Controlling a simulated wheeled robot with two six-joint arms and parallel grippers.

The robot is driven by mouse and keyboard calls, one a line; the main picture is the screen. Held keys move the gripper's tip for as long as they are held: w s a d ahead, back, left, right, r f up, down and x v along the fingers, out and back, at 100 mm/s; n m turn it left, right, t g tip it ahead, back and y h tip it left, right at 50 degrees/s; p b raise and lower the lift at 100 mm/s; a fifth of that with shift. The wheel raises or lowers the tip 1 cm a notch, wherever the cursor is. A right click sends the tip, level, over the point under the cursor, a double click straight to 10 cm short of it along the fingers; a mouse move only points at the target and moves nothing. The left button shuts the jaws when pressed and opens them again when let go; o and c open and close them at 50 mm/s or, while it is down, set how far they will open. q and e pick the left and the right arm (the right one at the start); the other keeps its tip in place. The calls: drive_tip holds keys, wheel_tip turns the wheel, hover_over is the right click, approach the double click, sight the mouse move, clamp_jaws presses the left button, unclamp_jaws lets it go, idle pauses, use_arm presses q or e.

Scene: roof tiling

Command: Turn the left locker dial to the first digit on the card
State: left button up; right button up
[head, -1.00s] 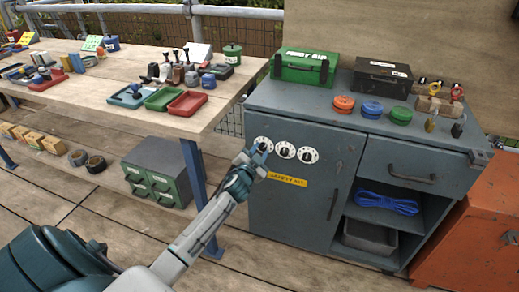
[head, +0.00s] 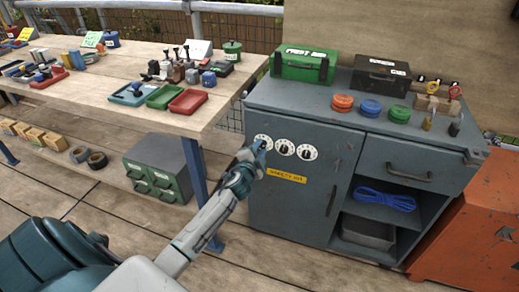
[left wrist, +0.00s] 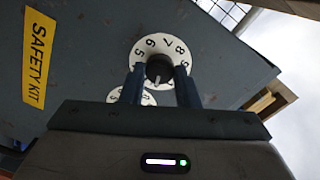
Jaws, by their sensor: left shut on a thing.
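The left dial (head: 263,139) is a white disc with a black knob on the upper left of the grey locker door. In the left wrist view the dial (left wrist: 160,47) shows the digits 5 to 9 around the knob. My left gripper (head: 259,148) is at this dial. In the left wrist view my left gripper (left wrist: 160,78) has its fingers on either side of the black knob (left wrist: 159,70), shut on it. The fingers hide the lower part of the dial. I cannot tell which card holds the digits. My right gripper is not in view.
Two more dials, a middle one (head: 284,147) and a right one (head: 307,153), sit close beside it. A yellow safety kit label (head: 286,175) is below. The workbench (head: 110,85) with small items stands to the left. A green first aid box (head: 303,65) stands on the locker top.

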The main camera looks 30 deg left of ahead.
use_arm(q)
drive_tip(key=o, duration=1)
drive_tip(key=b+v, duration=0.1)
drive_tip(key=v, duration=1)
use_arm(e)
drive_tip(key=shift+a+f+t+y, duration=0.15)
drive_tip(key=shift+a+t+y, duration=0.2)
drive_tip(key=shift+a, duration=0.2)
use_arm(q)
drive_tip(key=shift+w, duration=0.1)
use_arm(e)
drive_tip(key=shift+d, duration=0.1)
